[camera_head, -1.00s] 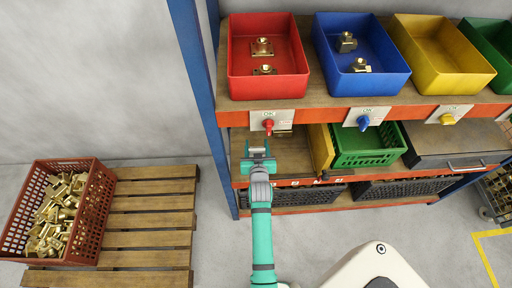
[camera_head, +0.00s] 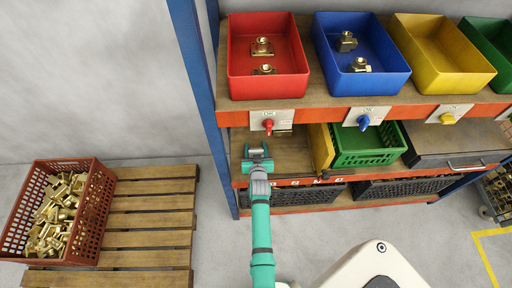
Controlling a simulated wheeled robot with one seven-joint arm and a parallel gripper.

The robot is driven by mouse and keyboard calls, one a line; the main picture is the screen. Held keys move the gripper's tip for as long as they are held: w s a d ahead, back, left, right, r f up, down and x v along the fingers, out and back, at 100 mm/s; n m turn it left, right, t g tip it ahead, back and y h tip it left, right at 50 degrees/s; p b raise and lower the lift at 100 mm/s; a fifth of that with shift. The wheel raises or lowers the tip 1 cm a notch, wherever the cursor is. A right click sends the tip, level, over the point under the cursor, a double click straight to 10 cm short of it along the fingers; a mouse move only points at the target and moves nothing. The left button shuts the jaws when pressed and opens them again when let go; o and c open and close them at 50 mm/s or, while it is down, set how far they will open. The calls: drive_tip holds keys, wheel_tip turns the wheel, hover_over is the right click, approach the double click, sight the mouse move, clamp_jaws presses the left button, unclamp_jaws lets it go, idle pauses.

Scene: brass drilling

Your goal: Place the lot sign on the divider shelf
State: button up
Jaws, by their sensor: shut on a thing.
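My gripper (camera_head: 257,153) is over the left end of the middle shelf, which has an upright yellow divider (camera_head: 321,147). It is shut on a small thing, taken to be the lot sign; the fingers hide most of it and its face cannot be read. The bare wooden board of the divider shelf (camera_head: 291,158) shows to the right of my gripper, left of the divider. Whether the held thing touches the board cannot be told.
A green crate (camera_head: 369,146) stands right of the divider. Above are red (camera_head: 267,84), blue (camera_head: 360,83) and yellow (camera_head: 440,50) bins, with OK plates and knobs hanging at the shelf edge. A blue post (camera_head: 196,80) is close to the left.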

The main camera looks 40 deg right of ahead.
drive_tip(key=o, duration=1.1)
drive_tip(key=shift+f, duration=0.1)
